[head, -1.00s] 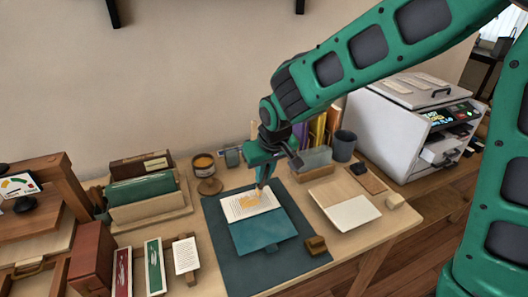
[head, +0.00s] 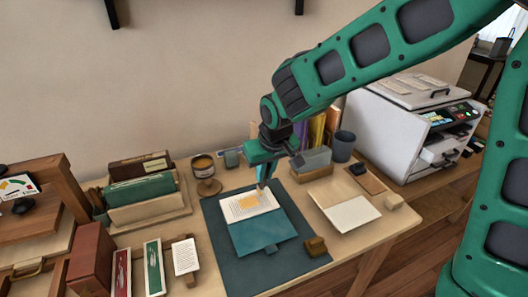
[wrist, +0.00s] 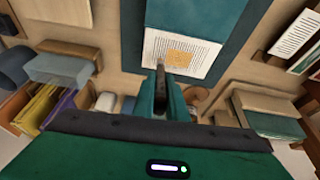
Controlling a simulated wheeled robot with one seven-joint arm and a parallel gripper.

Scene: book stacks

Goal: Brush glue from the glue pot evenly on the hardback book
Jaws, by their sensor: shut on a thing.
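The hardback book (head: 262,233) lies open on a dark mat, with a teal cover and a white printed page (head: 247,205). A yellow-orange patch (head: 248,202) lies on the page; it also shows in the wrist view (wrist: 180,57). My gripper (head: 262,173) is over the page's far right part, shut on a thin brush (head: 261,187) pointing down. In the wrist view my gripper (wrist: 161,88) hides most of the brush, and its tip is at the page edge beside the patch. Whether it touches is unclear. The glue pot (head: 203,165) stands on a wooden stand behind the mat, left of my gripper.
The dark mat (head: 225,258) has bare room around the book. A small brown block (head: 316,246) sits at its right edge. A board with a pale sheet (head: 352,214), a dark cup (head: 343,146) and a white machine (head: 405,125) stand right. Book racks (head: 150,210) stand left.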

